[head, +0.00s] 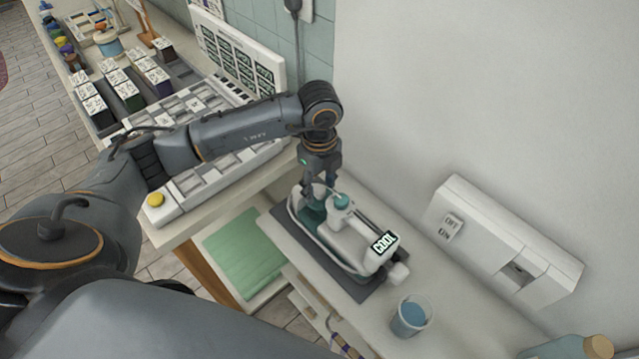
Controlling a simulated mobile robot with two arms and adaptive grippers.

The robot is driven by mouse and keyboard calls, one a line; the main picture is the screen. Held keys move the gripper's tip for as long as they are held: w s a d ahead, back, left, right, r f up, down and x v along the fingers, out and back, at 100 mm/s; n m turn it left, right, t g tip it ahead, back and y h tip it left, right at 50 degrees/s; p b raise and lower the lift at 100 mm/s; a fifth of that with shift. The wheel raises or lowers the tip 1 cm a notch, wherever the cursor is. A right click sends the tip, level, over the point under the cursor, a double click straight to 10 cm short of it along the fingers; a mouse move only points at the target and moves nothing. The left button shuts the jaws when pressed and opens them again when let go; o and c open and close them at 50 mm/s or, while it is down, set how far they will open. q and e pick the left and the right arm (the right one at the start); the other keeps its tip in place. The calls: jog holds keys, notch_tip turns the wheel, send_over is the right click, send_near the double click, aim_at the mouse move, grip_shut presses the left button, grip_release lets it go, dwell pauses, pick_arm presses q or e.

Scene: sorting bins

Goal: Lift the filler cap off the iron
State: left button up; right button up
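The iron (345,241) is white with a teal tank and lies on a dark mat (283,228). A sign on it reads "COOL". The filler cap (343,200) is a small round teal piece on top of the iron, and it looks seated. My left gripper (320,188) points down over the tank end of the iron, just left of the cap. Its two fingers look apart, with nothing seen held between them. The fingertips partly cover the tank, and whether they touch it is unclear. My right gripper is out of view.
A glass of blue liquid (411,316) stands near the iron. A white wall box (505,240) with an OFF/ON switch (450,226) is at the right. A bottle (575,347) shows at the bottom right.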

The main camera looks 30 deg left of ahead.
aim_at(319, 189)
pick_arm(q)
grip_shut()
jog(key=shift+r, duration=0.2)
jog(key=shift+r+p, duration=1.1)
jog(key=shift+r, duration=0.25)
notch_tip(319, 189, up, 7)
jog(key=p, duration=0.4)
jog(key=shift+p, duration=0.35)
dwell(0.3)
